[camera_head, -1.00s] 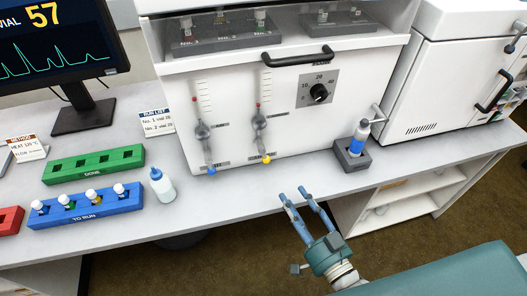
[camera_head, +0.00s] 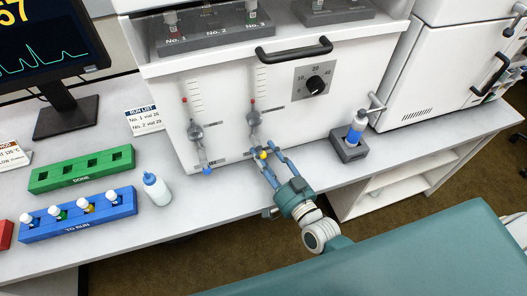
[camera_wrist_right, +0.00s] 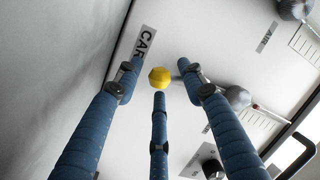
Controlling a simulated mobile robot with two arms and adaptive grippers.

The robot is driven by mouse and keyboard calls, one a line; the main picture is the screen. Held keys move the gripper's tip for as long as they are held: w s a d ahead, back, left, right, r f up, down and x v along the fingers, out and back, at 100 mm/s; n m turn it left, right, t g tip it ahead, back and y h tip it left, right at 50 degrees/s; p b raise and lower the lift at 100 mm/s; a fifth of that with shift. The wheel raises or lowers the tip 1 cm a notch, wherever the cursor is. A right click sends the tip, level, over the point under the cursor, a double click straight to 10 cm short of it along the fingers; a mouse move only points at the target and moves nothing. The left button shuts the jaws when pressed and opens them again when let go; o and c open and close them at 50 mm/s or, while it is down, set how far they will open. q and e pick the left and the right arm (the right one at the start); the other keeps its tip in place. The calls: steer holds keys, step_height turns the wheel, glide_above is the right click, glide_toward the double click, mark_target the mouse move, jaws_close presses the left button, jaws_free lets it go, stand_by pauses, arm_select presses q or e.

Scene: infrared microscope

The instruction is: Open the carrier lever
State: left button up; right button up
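The carrier lever hangs down on the front of the white instrument, with a grey round joint (camera_head: 253,119) and a yellow knob (camera_head: 263,155) at its lower end. My right gripper (camera_head: 265,157) is open with its blue fingers around the knob. In the right wrist view, the yellow knob (camera_wrist_right: 160,78) sits between the spread fingertips, with gaps at both sides. A third finger's tip is just below it in the picture; contact is unclear. A label reading "CAR" (camera_wrist_right: 143,42) is partly hidden by a finger. My left gripper is not in view.
A similar lever with a blue knob (camera_head: 207,171) hangs to the left. A black dial (camera_head: 315,85) and black handle (camera_head: 294,50) are above. A grey holder with a bottle (camera_head: 351,147) stands to the right. A squeeze bottle (camera_head: 156,187) and vial racks stand left.

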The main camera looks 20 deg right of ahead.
steer(key=shift+w+a, duration=0.1)
steer(key=shift+w, duration=0.3)
steer(key=c, duration=1)
jaws_close()
steer(key=shift+f, duration=0.1)
steer(key=shift+a+f+m+t+b, duration=0.2)
steer(key=shift+a+m+b, duration=0.1)
steer(key=shift+m+b, duration=0.25)
steer(key=shift+a+f+m+t+b, duration=0.1)
steer(key=shift+a+m+t+b, duration=0.15)
steer(key=shift+m+b, duration=0.3)
steer(key=shift+a+r+m, duration=0.2)
steer(key=shift+a+m, duration=0.1)
steer(key=shift+m, duration=0.7)
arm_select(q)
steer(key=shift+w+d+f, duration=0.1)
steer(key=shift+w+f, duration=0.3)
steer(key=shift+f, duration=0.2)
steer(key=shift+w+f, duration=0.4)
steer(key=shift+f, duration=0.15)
